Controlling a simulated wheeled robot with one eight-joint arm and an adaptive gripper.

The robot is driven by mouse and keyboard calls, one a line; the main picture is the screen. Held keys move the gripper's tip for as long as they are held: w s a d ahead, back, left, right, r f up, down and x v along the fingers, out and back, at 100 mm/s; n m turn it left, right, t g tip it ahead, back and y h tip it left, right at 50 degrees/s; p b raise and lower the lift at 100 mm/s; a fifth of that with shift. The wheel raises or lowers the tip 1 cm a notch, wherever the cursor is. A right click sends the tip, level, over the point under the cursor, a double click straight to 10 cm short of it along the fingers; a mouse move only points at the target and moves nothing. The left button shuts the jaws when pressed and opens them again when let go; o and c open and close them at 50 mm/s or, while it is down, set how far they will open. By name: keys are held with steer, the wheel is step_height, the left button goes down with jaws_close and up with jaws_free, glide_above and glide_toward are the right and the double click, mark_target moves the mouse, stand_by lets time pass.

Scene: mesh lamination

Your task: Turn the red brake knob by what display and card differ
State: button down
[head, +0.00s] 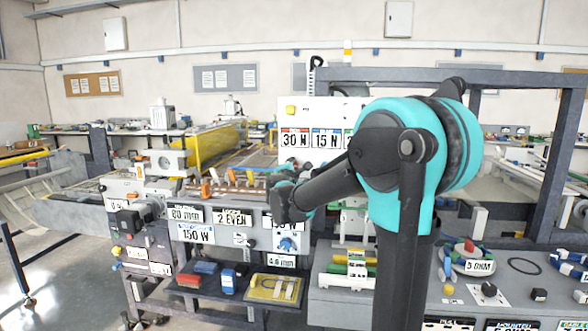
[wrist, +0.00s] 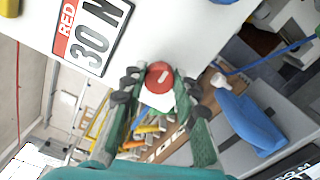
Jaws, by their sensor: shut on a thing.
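The red brake knob (wrist: 159,76) is round with a pale mark across its face. It shows in the wrist view between the fingers of my gripper (wrist: 161,88), which is shut on it. In the head view I cannot make out the knob or the fingertips. A card reading "RED 30 N" (wrist: 92,36) is on the white panel (wrist: 175,30) in the wrist view. The head view shows this 30 N card (head: 295,139) and a 15 N card (head: 326,140). A third card is mostly hidden by my arm. I cannot make out a display reading.
A machine bench with labels such as "80 mm" (head: 186,214), "2 EVEN" (head: 233,218) and "150 W" (head: 196,233) stands left of my arm. A grey bench (head: 340,300) with small parts is in front. A blue object (wrist: 250,122) lies right of the fingers in the wrist view.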

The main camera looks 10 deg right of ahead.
stand_by(0.4)
steer(key=c, duration=1.2)
jaws_free()
steer(key=shift+o, duration=0.2)
steer(key=v, duration=1.2)
